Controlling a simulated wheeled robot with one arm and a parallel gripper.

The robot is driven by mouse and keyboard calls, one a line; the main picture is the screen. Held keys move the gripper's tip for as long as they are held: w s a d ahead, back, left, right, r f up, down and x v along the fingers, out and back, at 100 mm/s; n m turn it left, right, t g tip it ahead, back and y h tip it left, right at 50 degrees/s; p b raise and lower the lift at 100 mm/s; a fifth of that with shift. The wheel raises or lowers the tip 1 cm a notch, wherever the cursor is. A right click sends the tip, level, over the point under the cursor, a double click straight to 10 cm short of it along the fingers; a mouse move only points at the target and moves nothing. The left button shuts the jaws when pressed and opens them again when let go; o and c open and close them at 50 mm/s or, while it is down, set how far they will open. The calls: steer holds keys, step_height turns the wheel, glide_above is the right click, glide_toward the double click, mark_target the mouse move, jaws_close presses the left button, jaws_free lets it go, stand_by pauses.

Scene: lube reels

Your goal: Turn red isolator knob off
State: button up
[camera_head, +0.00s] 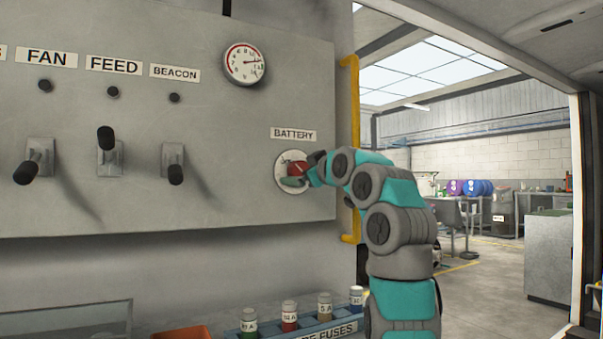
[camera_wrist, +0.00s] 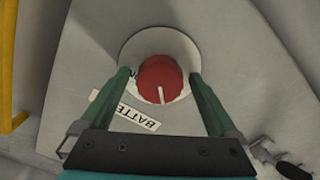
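The red isolator knob (camera_wrist: 160,80) sits on a pale round plate (camera_wrist: 158,38) on the grey panel. A white line marks its face, pointing toward the bottom of the wrist view. In the head view the knob (camera_head: 298,168) is partly hidden by my gripper (camera_head: 293,181), under the BATTERY label (camera_head: 293,134). In the wrist view my gripper's two green fingers (camera_wrist: 163,86) stand apart on either side of the knob. Small gaps seem to show between fingers and knob; whether either finger touches it is hard to tell. The BATTERY label (camera_wrist: 136,116) is partly covered by the left finger.
Left on the panel are three black-handled levers (camera_head: 107,150) below the FAN, FEED and BEACON labels, and a gauge (camera_head: 244,64). A yellow rail (camera_head: 350,150) runs down the panel's right edge. Several fuse jars (camera_head: 289,316) stand below. The workshop floor opens at right.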

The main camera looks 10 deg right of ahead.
steer(key=shift+s, duration=0.1)
steer(key=b+v, duration=0.2)
steer(key=v, duration=0.5)
steer(key=shift+s, duration=0.25)
steer(key=shift+d, duration=0.1)
stand_by(0.3)
